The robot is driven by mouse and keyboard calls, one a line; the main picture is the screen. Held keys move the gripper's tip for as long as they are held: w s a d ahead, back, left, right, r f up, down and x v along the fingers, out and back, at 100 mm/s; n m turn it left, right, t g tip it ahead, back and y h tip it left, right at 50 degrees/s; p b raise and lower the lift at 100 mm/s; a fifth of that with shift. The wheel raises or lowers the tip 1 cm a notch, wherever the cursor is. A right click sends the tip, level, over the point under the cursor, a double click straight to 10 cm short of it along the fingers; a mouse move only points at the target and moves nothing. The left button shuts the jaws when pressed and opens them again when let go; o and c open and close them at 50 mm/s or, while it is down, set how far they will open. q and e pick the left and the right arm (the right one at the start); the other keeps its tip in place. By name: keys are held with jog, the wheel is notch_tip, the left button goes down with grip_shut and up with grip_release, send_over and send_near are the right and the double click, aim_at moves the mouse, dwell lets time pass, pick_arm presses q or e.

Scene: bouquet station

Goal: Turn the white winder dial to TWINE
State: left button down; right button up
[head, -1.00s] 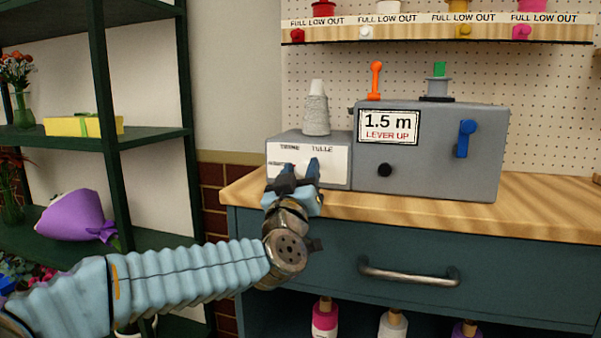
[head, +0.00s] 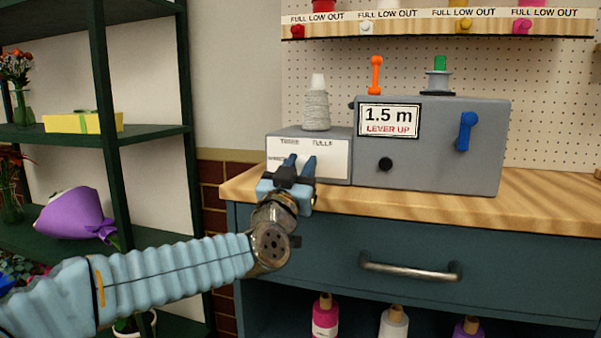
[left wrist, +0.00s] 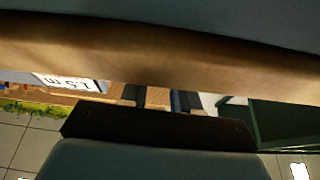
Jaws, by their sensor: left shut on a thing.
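The small grey winder box with a white label panel (head: 336,160) stands on the wooden counter. The panel reads TWINE at top left and TULLE at top right; a third word at its left edge is partly covered. My left gripper (head: 299,167) is at the panel front, its two dark blue fingers pointing up at the lower left of the panel. It is shut on the winder dial, which the fingers mostly hide, so I cannot read where the dial points. In the left wrist view the dial cannot be made out. My right gripper is not in view.
A cone of grey twine (head: 316,108) stands on the winder box. Beside it is a larger grey machine (head: 440,160) with a 1.5 m display, blue lever and orange lever. A drawer handle (head: 410,271) juts out below the counter. Green shelves (head: 150,134) stand at left.

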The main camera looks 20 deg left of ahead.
pick_arm(q)
jog(key=m+h+b, duration=0.1)
jog(key=m, duration=0.2)
jog(key=m+h+b, duration=0.1)
jog(key=m+h, duration=0.1)
jog(key=m, duration=0.1)
jog(key=shift+a+f+m+g, duration=0.1)
jog(key=shift+f+m+g, duration=0.05)
jog(key=shift+m+g, duration=0.2)
jog(key=shift+m+g+h+b, duration=0.4)
jog(key=shift+m+h, duration=0.2)
jog(key=shift+m, duration=0.6)
jog(key=shift+m+g+h+b, duration=0.4)
jog(key=shift+m+h, duration=0.2)
jog(key=shift+m, duration=0.55)
jog(key=c, duration=0.8)
grip_release()
